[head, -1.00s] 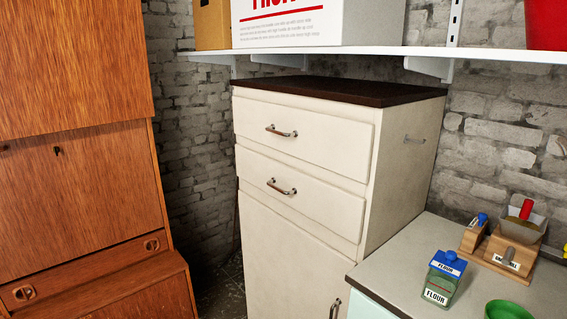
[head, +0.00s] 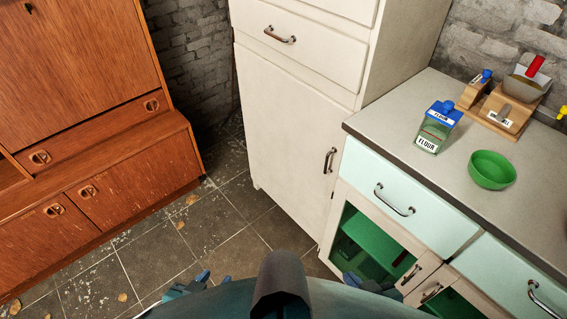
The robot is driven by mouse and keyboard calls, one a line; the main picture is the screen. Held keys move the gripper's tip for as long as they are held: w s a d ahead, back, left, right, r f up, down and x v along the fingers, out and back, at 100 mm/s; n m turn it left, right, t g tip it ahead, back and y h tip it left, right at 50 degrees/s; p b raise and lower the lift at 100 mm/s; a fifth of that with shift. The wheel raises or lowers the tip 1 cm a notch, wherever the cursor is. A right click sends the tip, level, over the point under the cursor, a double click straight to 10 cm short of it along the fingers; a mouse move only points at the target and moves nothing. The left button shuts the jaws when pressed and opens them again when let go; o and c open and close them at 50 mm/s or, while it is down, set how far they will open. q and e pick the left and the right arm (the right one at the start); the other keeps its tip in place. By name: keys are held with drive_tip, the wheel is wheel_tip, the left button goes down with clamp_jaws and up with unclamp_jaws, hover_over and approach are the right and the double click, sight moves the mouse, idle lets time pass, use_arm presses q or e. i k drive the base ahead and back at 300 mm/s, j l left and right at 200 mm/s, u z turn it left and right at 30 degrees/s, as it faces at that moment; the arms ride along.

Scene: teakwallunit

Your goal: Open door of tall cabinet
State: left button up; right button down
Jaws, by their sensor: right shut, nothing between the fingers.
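The tall cream cabinet (head: 295,125) stands in the corner. Its door is shut, with a vertical metal handle (head: 329,160) at the door's right edge. A drawer (head: 310,45) with a bar handle sits above the door. My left gripper (head: 190,284) shows only as small blue parts at the bottom edge, largely hidden by my body; I cannot tell its opening. My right gripper (head: 354,284) is low at the bottom edge, partly hidden, shut and empty. Both are apart from the cabinet door, below the handle in the picture.
A teak wall unit (head: 80,90) stands at the left.

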sight(296, 139)
drive_tip(key=i+z, duration=0.2)
drive_tip(key=z, duration=0.3)
drive_tip(key=i+j+z, duration=0.15)
drive_tip(key=z, duration=0.35)
